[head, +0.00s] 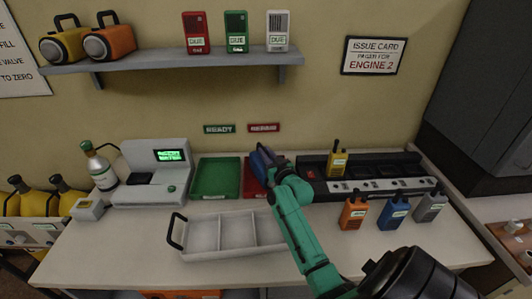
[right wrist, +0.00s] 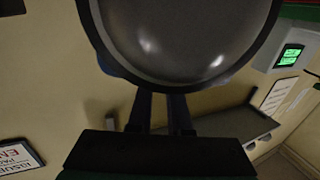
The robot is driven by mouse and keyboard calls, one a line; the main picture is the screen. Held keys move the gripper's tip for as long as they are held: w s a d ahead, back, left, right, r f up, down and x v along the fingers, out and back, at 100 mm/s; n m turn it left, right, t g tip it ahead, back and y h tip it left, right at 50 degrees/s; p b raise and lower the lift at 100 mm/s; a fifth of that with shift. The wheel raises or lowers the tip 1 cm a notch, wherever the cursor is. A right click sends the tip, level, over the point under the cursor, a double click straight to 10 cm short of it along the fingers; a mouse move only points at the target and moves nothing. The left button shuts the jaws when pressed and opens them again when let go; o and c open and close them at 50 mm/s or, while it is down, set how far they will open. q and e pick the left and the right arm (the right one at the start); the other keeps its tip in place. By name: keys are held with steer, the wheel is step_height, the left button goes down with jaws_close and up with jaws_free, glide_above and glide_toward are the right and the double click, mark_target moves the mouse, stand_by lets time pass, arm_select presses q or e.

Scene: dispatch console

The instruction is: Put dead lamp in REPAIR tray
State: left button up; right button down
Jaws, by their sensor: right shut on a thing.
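My right gripper (head: 272,172) reaches over the back of the counter and is shut on a blue lamp (head: 261,160). In the right wrist view the lamp's large round grey lens (right wrist: 185,40) fills the top, just beyond the two dark fingers (right wrist: 160,105). The red tray (head: 249,188) lies under the red REPAIR sign (head: 263,128). The lamp and gripper cover much of this tray, and I cannot tell whether the lamp touches it. My left gripper is out of view.
The green tray (head: 216,178) adjoins on the left and is empty. A grey divided carrier (head: 203,238) stands in front. A charger bank (head: 375,185) with a yellow radio (head: 337,160) is on the right. Yellow (head: 62,42) and orange (head: 113,40) lamps sit on the shelf.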

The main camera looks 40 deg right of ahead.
steer(key=c, duration=0.8)
jaws_free()
steer(key=shift+c, duration=0.2)
steer(key=shift+r, duration=0.1)
steer(key=shift+r, duration=0.25)
steer(key=shift+r+p, duration=0.55)
steer(key=shift+p, duration=0.1)
steer(key=b+v, duration=0.3)
steer(key=v, duration=0.9)
steer(key=shift+f, duration=0.15)
